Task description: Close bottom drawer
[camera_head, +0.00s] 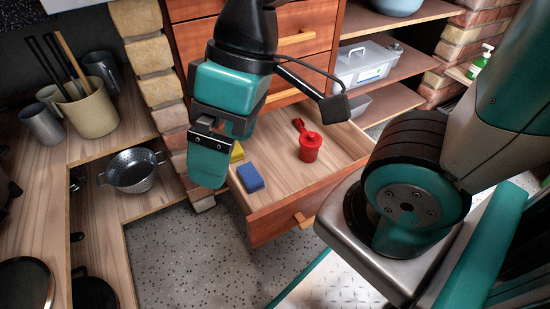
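Inside lie a blue block (250,178), a yellow block (237,152) and a red handled cup (310,147). My gripper (207,170) is teal and black and hangs at the left side of the open drawer, pointing down. Its fingers overlap in this view, so I cannot tell whether they are open or shut. Part of the drawer's left side is hidden behind it.
Upper drawers (298,38) appear shut. Shelves at right hold a grey lidded box (365,64). At left, a wooden counter carries a utensil pot (90,108) and mugs, with a metal colander (135,170) on a lower shelf. Speckled floor (190,255) before the drawer is clear.

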